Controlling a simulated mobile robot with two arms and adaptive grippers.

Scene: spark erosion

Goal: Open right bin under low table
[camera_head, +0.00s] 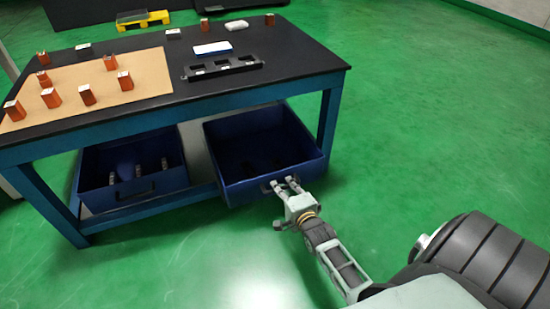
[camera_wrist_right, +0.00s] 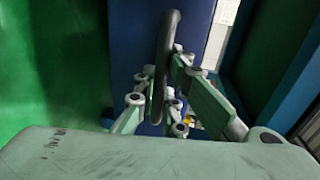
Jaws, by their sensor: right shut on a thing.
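The right bin (camera_head: 308,164) is a blue open-topped box under the right half of the low table (camera_head: 300,84). In the head view it is pulled out, its front standing forward of the table edge, with dark shapes inside. My right gripper (camera_head: 286,185) is at the bin's front, shut on its dark handle. In the right wrist view my gripper's fingers (camera_wrist_right: 158,95) are on both sides of the black handle (camera_wrist_right: 167,60), with the blue bin front (camera_wrist_right: 132,50) behind. My left gripper is not in view.
The left bin (camera_head: 99,190) sits under the table with several parts inside. On top are a tan board (camera_head: 140,78) with several orange-brown blocks, a black rack (camera_head: 222,68) and a blue-and-white box (camera_head: 212,49). The green floor to the right of the table is clear.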

